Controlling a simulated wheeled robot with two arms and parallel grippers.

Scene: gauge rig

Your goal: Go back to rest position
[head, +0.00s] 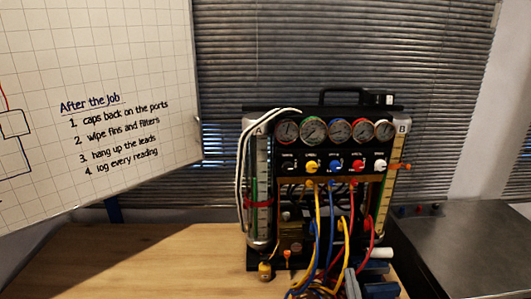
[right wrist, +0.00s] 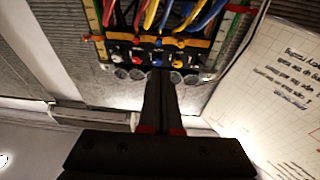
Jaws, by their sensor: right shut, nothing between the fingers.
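My right gripper (right wrist: 161,78) shows clearly in the right wrist view, its two dark fingers together with nothing between them. The fingers reach toward the gauge rig (right wrist: 155,42), which appears upside down there; I cannot tell the gap between them. In the head view the gauge rig (head: 333,160) stands upright on the wooden table, with a row of round gauges, coloured knobs and hanging yellow, blue and red hoses. Grey and white parts at the rig's lower right are partly cut off by the bottom edge, and I cannot tell them clearly. My left gripper is not in view.
The wooden table (head: 150,272) is bare left of the rig. A whiteboard (head: 95,95) with handwriting stands at the left. A grey metal surface (head: 470,240) lies to the right. Window blinds (head: 330,50) are behind. White cables (head: 242,180) loop down the rig's left side.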

